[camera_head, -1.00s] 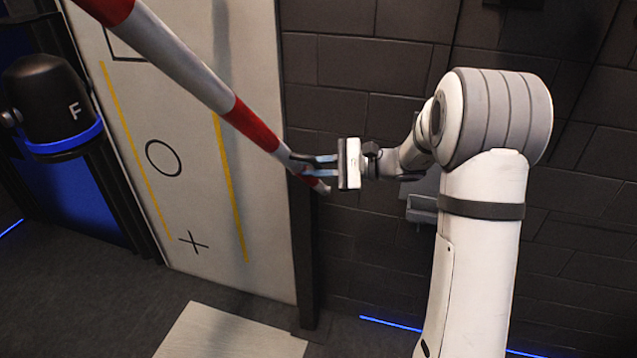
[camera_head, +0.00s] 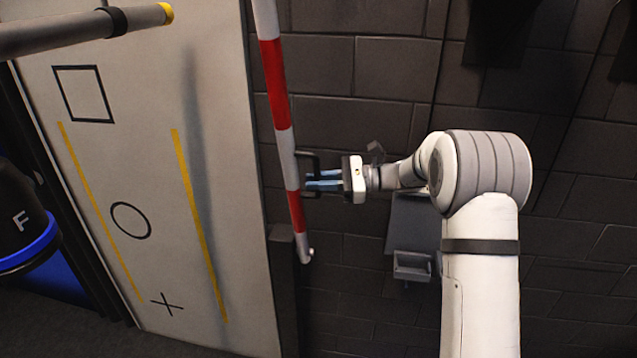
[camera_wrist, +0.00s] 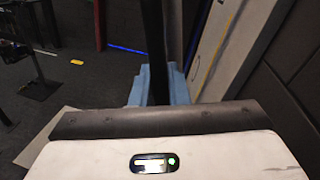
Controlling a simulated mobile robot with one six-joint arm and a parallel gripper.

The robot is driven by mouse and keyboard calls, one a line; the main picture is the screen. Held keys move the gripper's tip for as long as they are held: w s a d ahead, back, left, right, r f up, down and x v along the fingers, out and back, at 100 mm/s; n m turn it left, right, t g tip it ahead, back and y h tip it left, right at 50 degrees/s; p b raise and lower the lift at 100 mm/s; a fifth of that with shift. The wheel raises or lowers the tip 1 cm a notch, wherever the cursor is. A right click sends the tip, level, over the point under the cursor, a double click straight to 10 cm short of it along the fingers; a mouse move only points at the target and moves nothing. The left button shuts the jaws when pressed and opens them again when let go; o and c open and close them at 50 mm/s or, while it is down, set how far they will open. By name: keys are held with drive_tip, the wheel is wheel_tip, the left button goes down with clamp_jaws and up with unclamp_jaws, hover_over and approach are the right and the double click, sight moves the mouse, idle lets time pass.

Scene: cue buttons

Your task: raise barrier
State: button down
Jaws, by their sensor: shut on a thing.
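The barrier is a red and white striped pole (camera_head: 276,90), now almost upright in the head view, leaning slightly with its top to the left. A dark handle (camera_head: 308,157) sticks out from the right side of its lower part. My gripper (camera_head: 312,183) has its blue fingers shut on this handle, coming from the right. In the wrist view, a dark upright bar (camera_wrist: 154,45) stands between the blue fingers (camera_wrist: 158,88). The top of the pole is cut off by the frame edge.
A pale panel (camera_head: 90,185) with a square, circle, cross and yellow lines stands left of the pole. A grey bar with a yellow tip (camera_head: 70,35) juts in at top left. A black and blue device marked F (camera_head: 22,220) is at the left edge. Dark block wall lies behind.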

drive_tip(key=shift+a, duration=0.1)
drive_tip(key=c, duration=1.5)
unclamp_jaws()
drive_tip(key=shift+a+r, duration=0.15)
drive_tip(key=shift+o, duration=0.2)
drive_tip(key=shift+d, duration=0.4)
drive_tip(key=d+b, duration=0.2)
drive_tip(key=d, duration=0.5)
drive_tip(key=shift+w+r+b, duration=0.15)
drive_tip(key=shift+w+b, duration=0.2)
drive_tip(key=shift+b, duration=0.05)
